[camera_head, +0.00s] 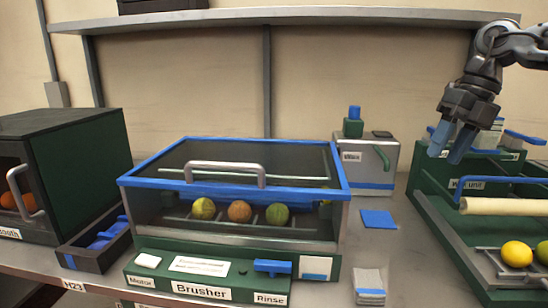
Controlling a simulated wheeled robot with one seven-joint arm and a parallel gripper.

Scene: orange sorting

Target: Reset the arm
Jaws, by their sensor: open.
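My gripper (451,143) hangs at the upper right, its two blue fingertips pointing down and apart, with nothing between them. It is above the left part of the green wax unit (428,190). My arm comes in from the right edge. The Brusher (198,290) stands in the middle with its blue-framed lid (236,147) closed. Inside it lie a yellowish fruit (204,208), an orange one (239,211) and a greenish one (277,214) in a row.
A dark green booth (92,165) with oranges stands left, beside a tray with blue items (65,250). A wax container (365,160) stands behind. A blue pad (378,219) and grey cloths (369,284) lie right of the Brusher. A shelf (290,15) runs above. Yellow fruit (516,254) lies in the wax unit.

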